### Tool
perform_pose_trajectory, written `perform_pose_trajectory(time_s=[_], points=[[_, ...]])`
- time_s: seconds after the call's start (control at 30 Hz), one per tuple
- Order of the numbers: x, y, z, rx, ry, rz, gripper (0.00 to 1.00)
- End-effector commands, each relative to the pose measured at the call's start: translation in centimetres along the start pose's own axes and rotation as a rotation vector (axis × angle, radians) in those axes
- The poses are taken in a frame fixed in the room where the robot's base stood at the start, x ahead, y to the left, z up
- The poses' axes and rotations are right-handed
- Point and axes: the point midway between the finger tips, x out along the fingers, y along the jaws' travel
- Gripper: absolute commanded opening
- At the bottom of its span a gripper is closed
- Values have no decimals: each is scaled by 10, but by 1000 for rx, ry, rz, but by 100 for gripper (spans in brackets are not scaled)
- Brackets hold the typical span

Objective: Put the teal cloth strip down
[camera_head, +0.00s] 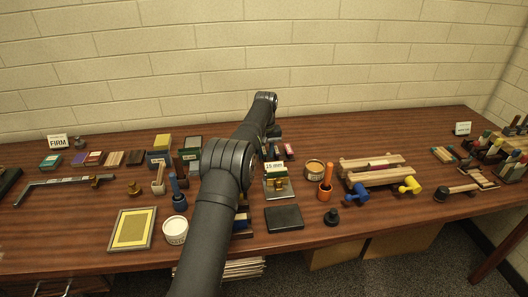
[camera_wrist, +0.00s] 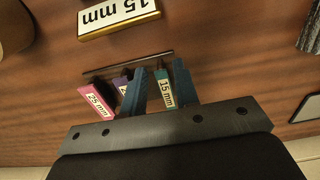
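The teal strip (camera_wrist: 165,90), with a white "15 mm" label, is in the wrist view between the two blue fingers of my gripper (camera_wrist: 159,66). The fingers stand apart, with wood visible between the left finger and the strip, so the gripper looks open around it. A purple strip (camera_wrist: 121,83) and a pink strip (camera_wrist: 97,101) labelled "25 mm" are just left of the fingers. A thin dark bar (camera_wrist: 125,64) runs past the strips' ends. In the head view my arm hides the teal strip and the fingers; the pink strip (camera_head: 289,150) shows.
A gold-edged "15 mm" sign (camera_wrist: 120,17) is near the strips; it also shows in the head view (camera_head: 275,166). The wooden table (camera_head: 80,222) has bare room at front left.

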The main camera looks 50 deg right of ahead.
Motion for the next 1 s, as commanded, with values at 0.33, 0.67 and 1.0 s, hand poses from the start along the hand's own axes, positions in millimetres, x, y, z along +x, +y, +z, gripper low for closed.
perform_pose_trajectory(time_s=[0.33, 0.67, 1.0], points=[[0, 0, 0, 0, 0, 0, 0], [-7, 0, 0, 0, 0, 0, 0], [-51, 5, 5, 3, 0, 1, 0]])
